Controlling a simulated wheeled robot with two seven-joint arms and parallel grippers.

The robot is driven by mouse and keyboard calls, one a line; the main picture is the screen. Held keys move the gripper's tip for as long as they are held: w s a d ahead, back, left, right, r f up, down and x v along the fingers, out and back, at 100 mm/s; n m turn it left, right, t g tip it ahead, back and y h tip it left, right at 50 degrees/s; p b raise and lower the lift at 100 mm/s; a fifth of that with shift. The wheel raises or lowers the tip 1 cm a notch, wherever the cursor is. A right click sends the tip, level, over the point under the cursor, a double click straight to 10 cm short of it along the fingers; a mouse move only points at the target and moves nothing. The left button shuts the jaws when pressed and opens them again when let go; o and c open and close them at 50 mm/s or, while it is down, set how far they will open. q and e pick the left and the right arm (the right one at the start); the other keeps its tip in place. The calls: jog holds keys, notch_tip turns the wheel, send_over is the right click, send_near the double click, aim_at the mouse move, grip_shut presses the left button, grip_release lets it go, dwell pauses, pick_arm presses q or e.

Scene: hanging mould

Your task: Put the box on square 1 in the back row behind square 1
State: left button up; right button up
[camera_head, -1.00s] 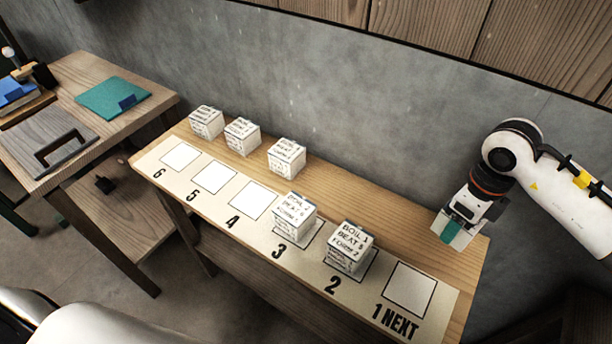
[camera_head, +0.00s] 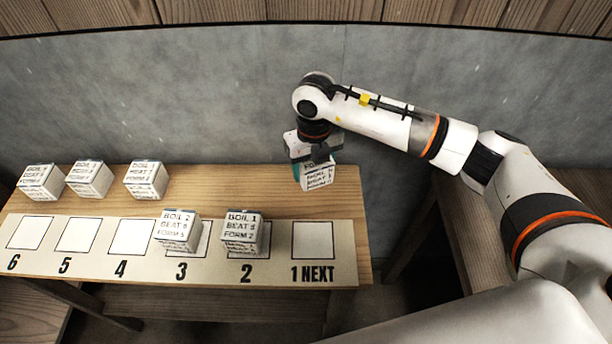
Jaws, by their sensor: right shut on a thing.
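My right gripper (camera_head: 314,158) points down at the right end of the table, shut on a white box (camera_head: 319,179) with dark print. The box is upright in the back row area, behind square 1 (camera_head: 313,241). I cannot tell whether its base touches the table. The gripper hides its upper part, and a bit of teal shows at the fingers. Square 1, marked "1 NEXT", is bare. My left gripper is out of view.
One box (camera_head: 243,231) stands on square 2 and another (camera_head: 178,230) on square 3. Squares 4, 5 and 6 are bare. Three boxes stand in the back row at left, the nearest one (camera_head: 147,179) behind square 4. A grey wall (camera_head: 220,90) rises behind the table (camera_head: 235,203).

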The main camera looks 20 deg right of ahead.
aim_at(312, 181)
notch_tip(312, 181, down, 4)
jog(key=shift+f+p, duration=0.25)
jog(key=shift+p, duration=0.05)
jog(key=shift+f, duration=0.3)
jog(key=shift+f, duration=0.1)
jog(key=o, duration=1.1)
